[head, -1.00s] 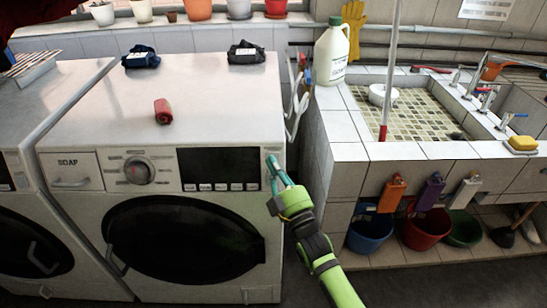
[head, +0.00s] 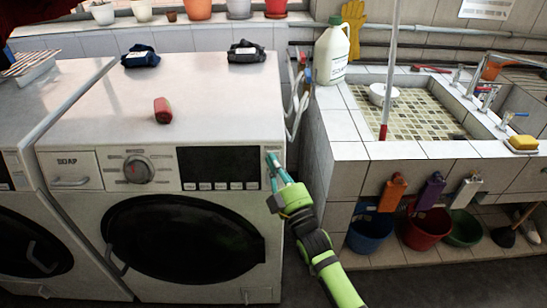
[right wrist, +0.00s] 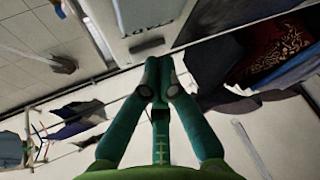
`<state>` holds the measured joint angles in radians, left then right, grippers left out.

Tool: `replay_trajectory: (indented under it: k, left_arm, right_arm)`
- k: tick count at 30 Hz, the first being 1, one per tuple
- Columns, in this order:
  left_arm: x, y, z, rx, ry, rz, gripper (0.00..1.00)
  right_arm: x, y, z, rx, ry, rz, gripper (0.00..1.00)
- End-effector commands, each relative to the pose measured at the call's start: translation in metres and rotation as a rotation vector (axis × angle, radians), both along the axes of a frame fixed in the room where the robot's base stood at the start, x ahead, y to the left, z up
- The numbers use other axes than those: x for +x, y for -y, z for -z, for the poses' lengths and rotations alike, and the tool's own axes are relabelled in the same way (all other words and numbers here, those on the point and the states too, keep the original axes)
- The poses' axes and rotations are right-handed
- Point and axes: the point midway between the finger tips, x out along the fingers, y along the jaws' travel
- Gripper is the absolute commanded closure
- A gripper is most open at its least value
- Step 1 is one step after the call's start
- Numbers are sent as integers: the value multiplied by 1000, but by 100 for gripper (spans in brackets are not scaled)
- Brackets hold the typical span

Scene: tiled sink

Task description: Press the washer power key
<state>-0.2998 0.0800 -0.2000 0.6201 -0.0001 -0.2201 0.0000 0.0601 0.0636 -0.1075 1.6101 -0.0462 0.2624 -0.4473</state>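The white washer (head: 120,215) stands at the left centre of the head view, with a soap drawer, a round dial (head: 138,170) and a dark display (head: 218,162) on its front. My right gripper (head: 271,158) is at the right end of this panel, right of the display. Its teal fingertips cover part of the panel there, so the key behind them is mostly hidden. In the right wrist view its fingers (right wrist: 160,75) are together with nothing between them, near a panel edge with lettering (right wrist: 148,46). I cannot tell whether they touch it. My left gripper is not in view.
A red rolled object (head: 162,110) and two dark folded cloths (head: 141,57) lie on the washer top. A tiled sink (head: 345,126) with a white jug (head: 331,55) stands to the right. Coloured buckets (head: 421,229) are below it. A narrow gap separates washer and sink.

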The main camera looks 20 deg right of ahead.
Motion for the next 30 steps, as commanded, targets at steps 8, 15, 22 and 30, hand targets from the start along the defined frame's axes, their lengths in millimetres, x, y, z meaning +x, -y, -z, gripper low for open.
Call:
replay_trajectory:
  k: [8, 15, 22, 30]
  left_arm:
    - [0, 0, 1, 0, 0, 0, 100]
    - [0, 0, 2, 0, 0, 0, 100]
    - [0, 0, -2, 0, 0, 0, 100]
    - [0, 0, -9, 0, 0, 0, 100]
  right_arm:
    - [1, 1, 0, 0, 0, 0, 100]
    - [2, 1, 1, 0, 0, 0, 100]
    - [0, 0, -1, 0, 0, 0, 100]
    - [-7, -2, -4, -1, 0, 0, 100]
